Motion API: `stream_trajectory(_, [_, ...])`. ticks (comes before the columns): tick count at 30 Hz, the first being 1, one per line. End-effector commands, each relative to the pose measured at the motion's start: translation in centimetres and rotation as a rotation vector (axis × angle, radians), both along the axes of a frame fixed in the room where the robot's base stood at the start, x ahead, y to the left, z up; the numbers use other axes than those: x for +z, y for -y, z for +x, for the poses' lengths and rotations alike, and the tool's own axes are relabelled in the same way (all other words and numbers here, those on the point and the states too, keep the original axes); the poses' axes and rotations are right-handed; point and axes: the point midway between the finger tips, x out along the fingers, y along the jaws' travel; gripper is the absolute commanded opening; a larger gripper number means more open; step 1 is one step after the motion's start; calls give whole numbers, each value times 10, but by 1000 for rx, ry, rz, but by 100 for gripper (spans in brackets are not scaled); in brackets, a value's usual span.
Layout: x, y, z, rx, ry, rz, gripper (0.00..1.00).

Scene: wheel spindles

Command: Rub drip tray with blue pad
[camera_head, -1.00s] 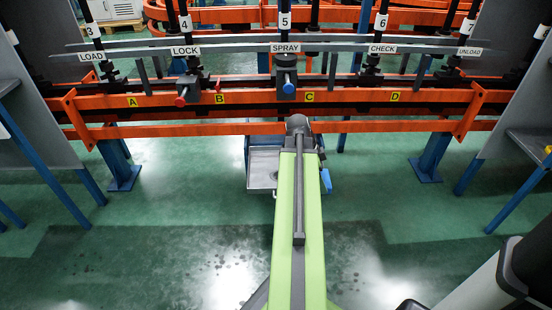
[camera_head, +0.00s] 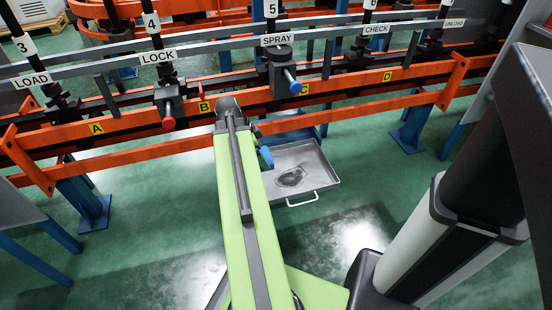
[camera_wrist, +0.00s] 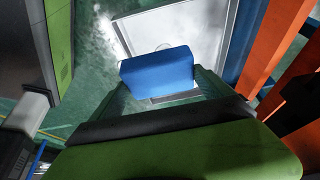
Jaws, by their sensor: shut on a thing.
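The drip tray (camera_head: 322,160) is a shallow grey metal tray with a front handle, low beneath the orange rails. A dark smudge (camera_head: 291,177) marks its floor. The blue pad (camera_head: 265,157) shows just right of my arm, at the tray's left edge in the head view. In the wrist view the blue pad (camera_wrist: 157,70) lies across the near part of the tray (camera_wrist: 190,25). My gripper (camera_wrist: 163,90) is shut on the pad. I cannot tell whether the pad touches the tray. My arm hides the gripper's jaws in the head view.
Orange rails (camera_head: 340,110) run across above the tray, with a red knob (camera_head: 168,122) under LOCK and a blue knob (camera_head: 291,82) under SPRAY. Blue posts (camera_head: 92,207) stand on the floor. The green floor in front of the tray is clear.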

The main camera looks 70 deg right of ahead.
Motion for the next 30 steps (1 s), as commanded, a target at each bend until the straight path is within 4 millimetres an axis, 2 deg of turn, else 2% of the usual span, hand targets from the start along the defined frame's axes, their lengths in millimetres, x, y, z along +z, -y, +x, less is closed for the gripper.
stream_trajectory(5, [-3, 4, -6, -13, 0, 0, 58])
stream_trajectory(8, [-26, 18, -19, -36, 0, 0, 58])
stream_trajectory(12, [-66, 48, -49, -84, 1, -1, 58])
stream_trajectory(16, [-81, 64, -69, -111, 0, 0, 58])
stream_trajectory(23, [-80, 67, -74, -117, 0, 0, 58])
stream_trajectory(30, [-101, 67, -74, -117, 0, 0, 58])
